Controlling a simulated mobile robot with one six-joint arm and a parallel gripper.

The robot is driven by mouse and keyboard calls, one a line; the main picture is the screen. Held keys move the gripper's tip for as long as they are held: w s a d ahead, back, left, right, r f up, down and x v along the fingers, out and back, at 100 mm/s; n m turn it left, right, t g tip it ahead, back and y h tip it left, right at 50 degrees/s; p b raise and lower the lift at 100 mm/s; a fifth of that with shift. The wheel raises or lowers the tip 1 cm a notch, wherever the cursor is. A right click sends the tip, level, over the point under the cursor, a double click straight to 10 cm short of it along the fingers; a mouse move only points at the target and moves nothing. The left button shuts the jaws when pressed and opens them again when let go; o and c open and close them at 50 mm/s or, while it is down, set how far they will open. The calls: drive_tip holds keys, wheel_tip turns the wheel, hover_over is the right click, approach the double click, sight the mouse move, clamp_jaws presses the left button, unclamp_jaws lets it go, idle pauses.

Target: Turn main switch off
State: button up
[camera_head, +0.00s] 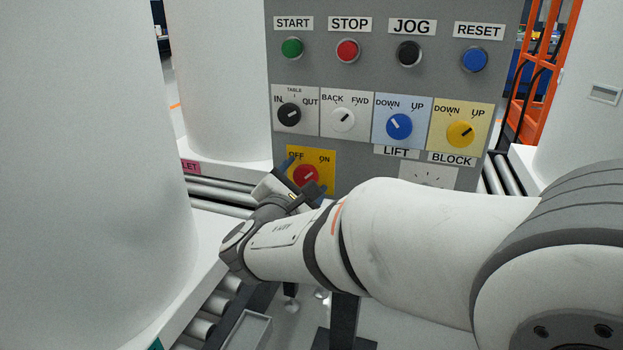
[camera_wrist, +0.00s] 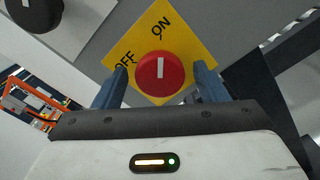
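The main switch is a red round knob (camera_head: 306,175) with a white mark, on a yellow plate (camera_head: 325,158) labelled OFF and ON, low on the grey control panel. The mark points up and right, toward ON. In the wrist view the red knob (camera_wrist: 159,74) sits between the two blue fingers of my gripper (camera_wrist: 161,80), on the yellow plate (camera_wrist: 190,37). My gripper (camera_head: 307,178) is open, with one finger on each side of the knob. A gap seems to show on both sides; whether either finger touches it I cannot tell. My wrist hides the plate's lower part in the head view.
Above the switch, the panel (camera_head: 440,80) carries a row of selector knobs, including a black IN/OUT knob (camera_head: 289,114) and a blue LIFT knob (camera_head: 399,126), with push buttons above them. White tanks (camera_head: 215,80) and roller conveyors (camera_head: 215,190) stand close by.

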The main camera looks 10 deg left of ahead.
drive_tip(key=c, duration=1)
drive_tip(key=shift+o, duration=0.2)
drive_tip(key=shift+r+n+p, duration=0.1)
drive_tip(key=shift+n+p, duration=0.3)
drive_tip(key=shift+p, duration=0.1)
drive_tip(key=n+p, duration=0.3)
drive_tip(key=p, duration=0.1)
drive_tip(key=shift+r+n, duration=0.15)
drive_tip(key=shift+n, duration=0.25)
drive_tip(key=n+p, duration=0.5)
drive_tip(key=p, duration=0.1)
drive_tip(key=shift+d+n+p, duration=0.1)
drive_tip(key=shift+n+p, duration=0.2)
drive_tip(key=shift+p, duration=0.1)
drive_tip(key=n+p, duration=0.5)
drive_tip(key=p, duration=0.1)
drive_tip(key=shift+p, duration=0.3)
drive_tip(key=n+p, duration=0.2)
drive_tip(key=shift+n+p, duration=0.3)
drive_tip(key=shift+p, duration=0.1)
drive_tip(key=shift+f, duration=0.25)
